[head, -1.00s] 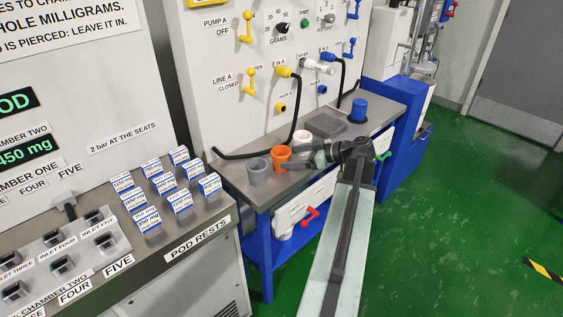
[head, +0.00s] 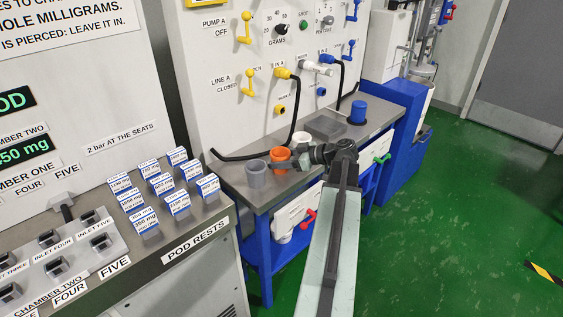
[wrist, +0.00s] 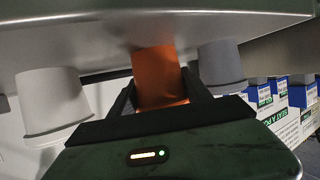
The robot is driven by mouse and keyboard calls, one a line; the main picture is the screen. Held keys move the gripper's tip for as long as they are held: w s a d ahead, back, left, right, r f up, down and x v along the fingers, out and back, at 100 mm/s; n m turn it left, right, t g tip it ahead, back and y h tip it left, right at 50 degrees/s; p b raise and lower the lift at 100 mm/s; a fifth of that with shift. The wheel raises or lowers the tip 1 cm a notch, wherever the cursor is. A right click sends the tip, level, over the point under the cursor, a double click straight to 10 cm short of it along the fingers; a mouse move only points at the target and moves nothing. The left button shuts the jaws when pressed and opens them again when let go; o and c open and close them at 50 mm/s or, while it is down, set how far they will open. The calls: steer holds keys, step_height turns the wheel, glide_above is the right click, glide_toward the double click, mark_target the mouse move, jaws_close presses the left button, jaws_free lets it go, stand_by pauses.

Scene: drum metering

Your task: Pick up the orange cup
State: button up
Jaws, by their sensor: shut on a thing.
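The orange cup (head: 279,156) is at the front left of the steel bench, between a grey cup and a white cup. My gripper (head: 288,163) reaches it from the right and is shut on it. In the wrist view the orange cup (wrist: 159,78) sits between my two dark fingers (wrist: 160,97), which touch its sides. That view is turned over, with the bench at the top. I cannot tell whether the cup is clear of the bench. Part of it is hidden by my gripper in the head view.
The grey cup (head: 256,174) stands close on the left. The white cup (head: 301,139) is close on the right, partly hidden. A black hose (head: 240,156) lies behind. Pods in rests (head: 179,203) are at left.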

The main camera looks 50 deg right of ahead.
mark_target(280, 149)
steer(key=shift+r+p, duration=0.6)
step_height(280, 149, up, 3)
steer(key=p, duration=0.3)
steer(key=s+d, duration=0.3)
steer(key=s, duration=1.2)
steer(key=shift+s+d+r+p, duration=0.2)
steer(key=shift+s+r+p, duration=0.2)
